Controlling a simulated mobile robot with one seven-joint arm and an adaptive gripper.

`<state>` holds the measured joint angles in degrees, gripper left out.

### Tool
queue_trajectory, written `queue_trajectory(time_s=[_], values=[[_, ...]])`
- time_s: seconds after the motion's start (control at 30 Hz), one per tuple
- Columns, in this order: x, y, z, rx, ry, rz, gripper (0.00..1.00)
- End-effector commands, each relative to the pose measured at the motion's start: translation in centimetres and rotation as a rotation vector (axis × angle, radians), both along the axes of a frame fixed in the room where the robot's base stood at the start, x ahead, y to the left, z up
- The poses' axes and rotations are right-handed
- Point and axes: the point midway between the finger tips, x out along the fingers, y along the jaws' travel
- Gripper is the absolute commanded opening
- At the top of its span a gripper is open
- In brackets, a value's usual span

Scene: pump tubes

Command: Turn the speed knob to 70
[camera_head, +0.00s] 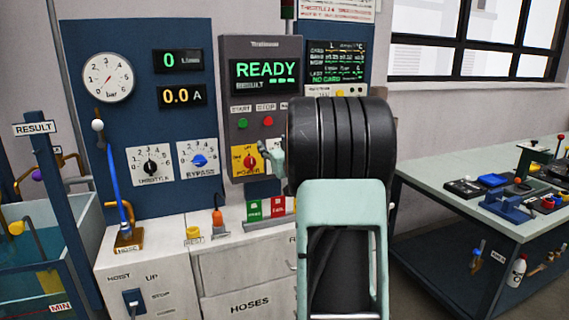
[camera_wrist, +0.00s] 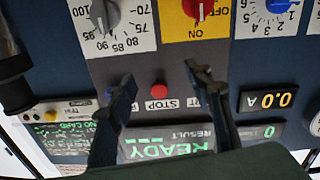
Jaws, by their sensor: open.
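A grey knob (camera_wrist: 104,14) on a white dial with marks from about 70 to 100 is at the top left of the wrist view, which shows the panel upside down. Its name label is out of frame, and I cannot read its pointer setting. In the head view my arm hides that part of the panel. My gripper (camera_wrist: 160,82) is open and empty, its two fingers in front of the panel on either side of the red STOP button (camera_wrist: 158,90). The knob lies beyond the left fingertip in the wrist view, apart from it. A fingertip also shows in the head view (camera_head: 275,157).
A red power switch (camera_head: 249,161) on a yellow plate is beside the gripper. The throttle dial (camera_head: 150,167) and blue bypass knob (camera_head: 199,160) are to its left. The display (camera_head: 265,73) reads READY. A side table (camera_head: 430,178) stands at right.

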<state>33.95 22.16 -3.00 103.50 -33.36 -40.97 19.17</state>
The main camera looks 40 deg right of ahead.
Motion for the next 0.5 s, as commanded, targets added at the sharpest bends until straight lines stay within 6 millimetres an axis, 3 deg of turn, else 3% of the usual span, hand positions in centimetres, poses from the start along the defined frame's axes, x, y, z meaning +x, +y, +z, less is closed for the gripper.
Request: queue_trajectory(time_s=[0.03, 0.2, 0.37, 0.5], values=[[-1.2, -1.9, -2.1, 0.025, 0.0, -0.005, 0.47], [-4.0, -5.0, -5.7, 0.096, -0.022, 0.016, 0.47], [-5.4, -6.1, -7.3, 0.135, -0.036, 0.032, 0.47], [-5.2, -6.3, -7.5, 0.144, -0.039, 0.039, 0.47]])
